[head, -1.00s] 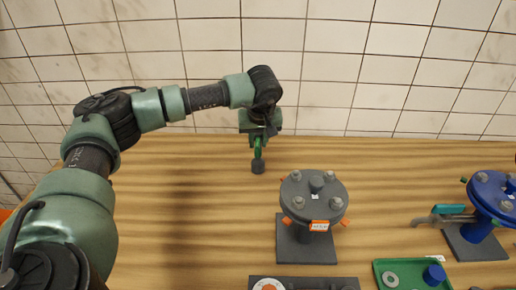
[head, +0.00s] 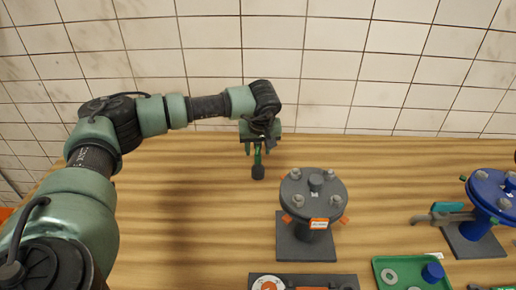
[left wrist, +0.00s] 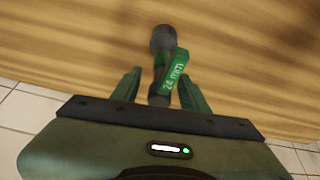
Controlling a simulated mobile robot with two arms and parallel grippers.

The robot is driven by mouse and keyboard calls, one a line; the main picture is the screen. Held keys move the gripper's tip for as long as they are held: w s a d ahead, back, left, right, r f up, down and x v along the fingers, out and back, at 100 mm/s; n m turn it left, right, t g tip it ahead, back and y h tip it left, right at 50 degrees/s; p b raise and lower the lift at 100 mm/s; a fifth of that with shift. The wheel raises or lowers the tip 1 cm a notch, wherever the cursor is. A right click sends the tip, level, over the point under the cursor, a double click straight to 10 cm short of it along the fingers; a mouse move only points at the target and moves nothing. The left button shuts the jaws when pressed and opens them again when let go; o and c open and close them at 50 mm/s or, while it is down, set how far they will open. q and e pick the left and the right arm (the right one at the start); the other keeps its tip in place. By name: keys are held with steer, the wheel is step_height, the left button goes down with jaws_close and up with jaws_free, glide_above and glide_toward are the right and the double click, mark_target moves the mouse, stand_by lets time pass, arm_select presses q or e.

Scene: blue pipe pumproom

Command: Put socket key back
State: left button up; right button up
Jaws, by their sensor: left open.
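The socket key is a dark tool with a green band marked "24 mm". In the head view its dark end (head: 258,172) is at the wooden table, left of the grey flange. In the left wrist view the socket key (left wrist: 174,72) lies between the two fingers. My left gripper (head: 259,149) points down over it near the wall; it also shows in the left wrist view (left wrist: 160,83). Its fingers are spread, with a gap visible on each side of the key. The key's near end is partly hidden by the gripper body. My right gripper is not in view.
A grey bolted flange (head: 313,195) on a square base stands right of the key. A blue flange (head: 492,198) with a wrench (head: 440,217) is far right. A green tray (head: 386,262) and a dark tray (head: 345,277) are in front. The tabletop (head: 180,200) at left is clear.

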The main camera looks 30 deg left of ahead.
arm_select(q)
steer(key=shift+r, duration=0.2)
steer(key=shift+d+r, duration=0.1)
steer(key=shift+r, duration=0.1)
steer(key=b+v, duration=0.2)
steer(key=v, duration=0.9)
steer(key=shift+r, duration=0.2)
